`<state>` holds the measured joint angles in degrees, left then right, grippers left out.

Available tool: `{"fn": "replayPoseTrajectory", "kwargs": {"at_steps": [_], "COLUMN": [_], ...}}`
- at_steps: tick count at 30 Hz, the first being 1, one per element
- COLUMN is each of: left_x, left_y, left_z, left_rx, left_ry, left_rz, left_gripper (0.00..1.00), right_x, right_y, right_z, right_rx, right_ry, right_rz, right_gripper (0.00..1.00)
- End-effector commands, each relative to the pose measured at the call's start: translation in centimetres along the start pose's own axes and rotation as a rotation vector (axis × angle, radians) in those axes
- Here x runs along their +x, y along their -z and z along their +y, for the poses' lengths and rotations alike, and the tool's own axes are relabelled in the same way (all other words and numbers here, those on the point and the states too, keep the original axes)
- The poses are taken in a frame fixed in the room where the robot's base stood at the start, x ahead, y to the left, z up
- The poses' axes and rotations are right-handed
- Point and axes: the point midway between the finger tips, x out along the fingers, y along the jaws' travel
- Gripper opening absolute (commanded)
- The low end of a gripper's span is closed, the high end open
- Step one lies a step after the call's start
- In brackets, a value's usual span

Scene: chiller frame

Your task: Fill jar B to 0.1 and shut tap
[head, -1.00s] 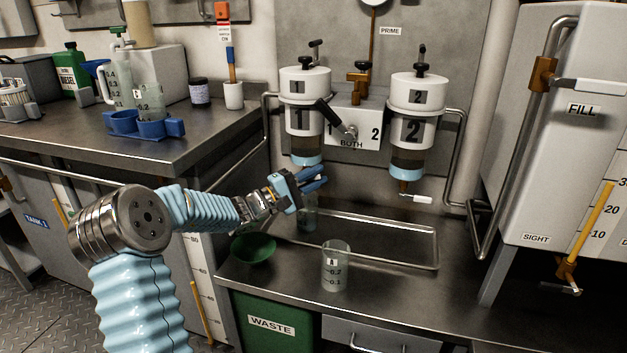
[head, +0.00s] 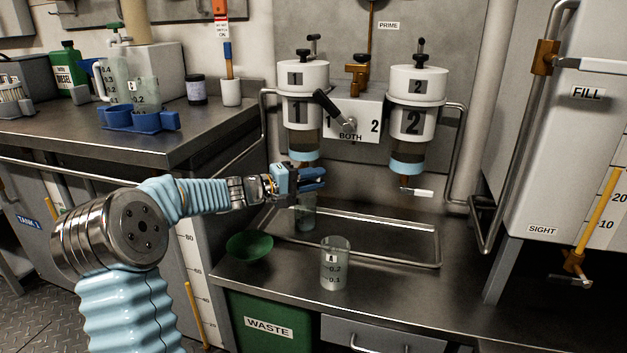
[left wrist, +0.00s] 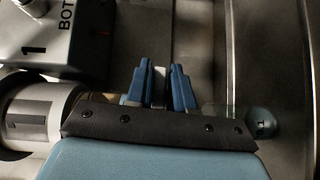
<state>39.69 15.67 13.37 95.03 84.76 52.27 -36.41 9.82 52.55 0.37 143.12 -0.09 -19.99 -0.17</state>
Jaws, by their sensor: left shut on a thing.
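My left gripper (head: 312,180) is just below filter 1 (head: 303,115). Its blue fingers are shut on the white tap lever (left wrist: 159,85), which shows between them in the left wrist view. The fingers hide most of this tap in the head view. A clear jar (head: 305,218) stands upright below the gripper on the tray; its level and letter are too dim to read. A second clear jar (head: 335,268), marked 0.1 and 0.2, stands on the bench in front of the tray, its letter too small to read. My right gripper is out of view.
Filter 2 (head: 417,120) has its own tap with a white lever (head: 422,193). The selector handle (head: 335,110) is between the filters. A green bowl (head: 250,246) sits left of the tray (head: 400,262). The bench right of the front jar is clear.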

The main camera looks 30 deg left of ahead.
Motion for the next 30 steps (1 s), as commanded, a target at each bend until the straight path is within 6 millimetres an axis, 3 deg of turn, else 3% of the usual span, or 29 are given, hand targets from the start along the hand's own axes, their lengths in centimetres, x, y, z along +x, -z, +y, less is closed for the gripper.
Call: {"fn": "replayPoseTrajectory", "kwargs": {"at_steps": [5,6,10,18,22,30], "left_x": [0.0,0.0,0.0,-0.1,-1.1,-7.2], "left_y": [0.1,0.1,0.1,0.0,0.1,0.1], "left_z": [-0.5,-0.6,-0.5,-0.3,-0.2,-0.3], "left_rx": [-0.005,-0.005,-0.005,-0.004,-0.003,-0.003], "left_ry": [0.008,0.008,0.007,0.003,0.003,0.005], "left_rz": [0.002,0.002,0.002,0.001,0.002,0.006], "left_gripper": [0.0,0.24,0.43,0.43,0.43,0.43], "right_x": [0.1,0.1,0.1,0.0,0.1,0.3], "right_y": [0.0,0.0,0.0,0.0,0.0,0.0], "right_z": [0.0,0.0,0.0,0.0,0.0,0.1], "right_rx": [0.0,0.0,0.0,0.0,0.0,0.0], "right_ry": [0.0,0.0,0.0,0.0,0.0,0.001], "right_rz": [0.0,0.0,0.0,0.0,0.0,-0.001], "right_gripper": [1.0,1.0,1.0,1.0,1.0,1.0]}}
